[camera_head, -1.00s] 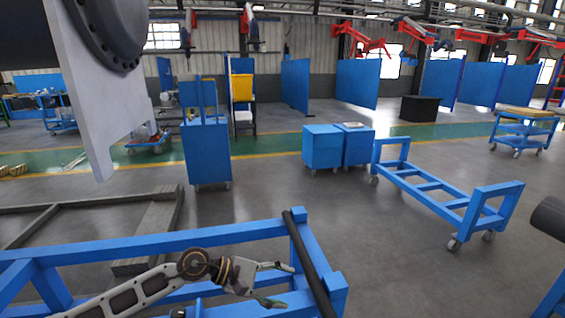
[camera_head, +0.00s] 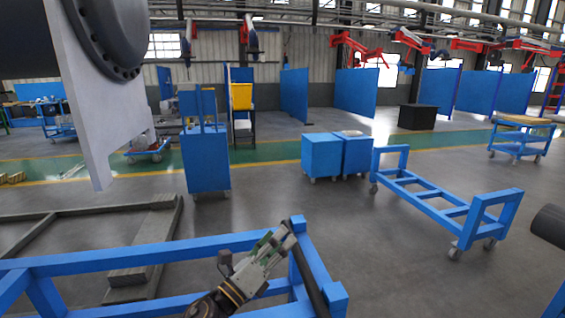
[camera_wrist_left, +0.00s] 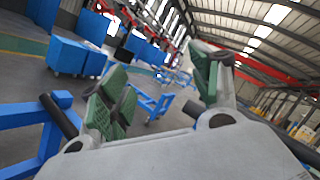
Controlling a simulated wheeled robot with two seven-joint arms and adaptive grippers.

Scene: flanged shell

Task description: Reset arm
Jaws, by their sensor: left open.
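My left gripper (camera_head: 277,243) shows in the head view at the lower middle, over the right end of a blue frame (camera_head: 150,252). It points up and to the right, close to a dark bar (camera_head: 309,268) at the frame's end. I cannot tell whether it touches the bar. In the left wrist view its two green-padded fingers (camera_wrist_left: 160,95) stand apart with nothing between them. My right gripper is in neither view.
A large dark flanged shell (camera_head: 95,40) with a pale plate (camera_head: 95,110) fills the upper left. A blue cart (camera_head: 440,200) stands right of the frame, with blue cabinets (camera_head: 322,156) behind. Open grey floor (camera_head: 390,270) lies between the frame and cart.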

